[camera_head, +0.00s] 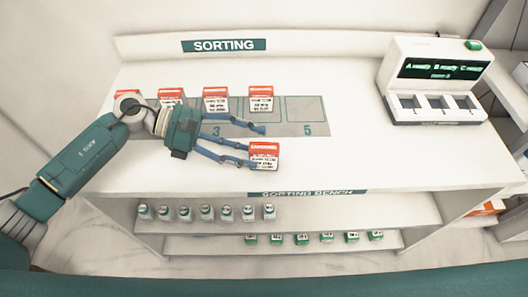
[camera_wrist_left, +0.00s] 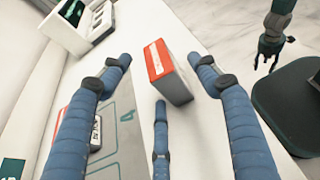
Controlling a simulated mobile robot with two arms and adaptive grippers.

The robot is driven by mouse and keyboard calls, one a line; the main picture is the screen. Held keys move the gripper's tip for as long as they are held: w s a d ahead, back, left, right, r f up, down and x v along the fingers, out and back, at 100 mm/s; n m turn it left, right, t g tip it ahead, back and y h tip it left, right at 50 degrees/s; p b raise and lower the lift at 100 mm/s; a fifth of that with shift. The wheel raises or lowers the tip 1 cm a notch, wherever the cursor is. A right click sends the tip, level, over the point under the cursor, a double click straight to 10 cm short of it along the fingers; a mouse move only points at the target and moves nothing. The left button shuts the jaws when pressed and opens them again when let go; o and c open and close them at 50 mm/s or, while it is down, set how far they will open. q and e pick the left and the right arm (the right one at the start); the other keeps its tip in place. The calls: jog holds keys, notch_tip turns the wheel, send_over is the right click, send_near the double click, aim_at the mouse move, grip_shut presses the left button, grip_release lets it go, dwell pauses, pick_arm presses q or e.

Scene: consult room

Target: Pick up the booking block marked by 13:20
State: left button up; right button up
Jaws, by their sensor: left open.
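A red-topped white booking block (camera_head: 264,156) stands on the bench in front of the numbered mat, and its printed time is too small to read. My left gripper (camera_head: 258,146) is open, its blue fingers reaching right to this block. In the left wrist view the block (camera_wrist_left: 168,72) sits between the spread fingertips of my left gripper (camera_wrist_left: 160,63), with a gap visible at the left finger. Similar blocks stand along the back: one (camera_head: 261,98), one (camera_head: 215,99) and one (camera_head: 171,97), with another partly hidden by my arm. My right gripper (camera_wrist_left: 268,50) appears small in the left wrist view.
The grey mat (camera_head: 305,109) has numbered spaces, with space 5 empty. A console (camera_head: 437,80) with a green display and three slots stands at the back right. The bench right of the block is clear. Shelves (camera_head: 330,211) below hold several small bottles and green-marked items.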

aim_at(264, 149)
pick_arm(q)
jog(key=p+x, duration=0.1)
jog(key=x, duration=0.2)
jog(key=shift+d+p, duration=0.35)
jog(key=shift+d, duration=0.1)
jog(key=shift+d+f, duration=0.15)
jog(key=shift+d, duration=0.1)
jog(key=c, duration=1.3)
jog(key=shift+a, duration=0.1)
jog(key=shift+w, duration=0.1)
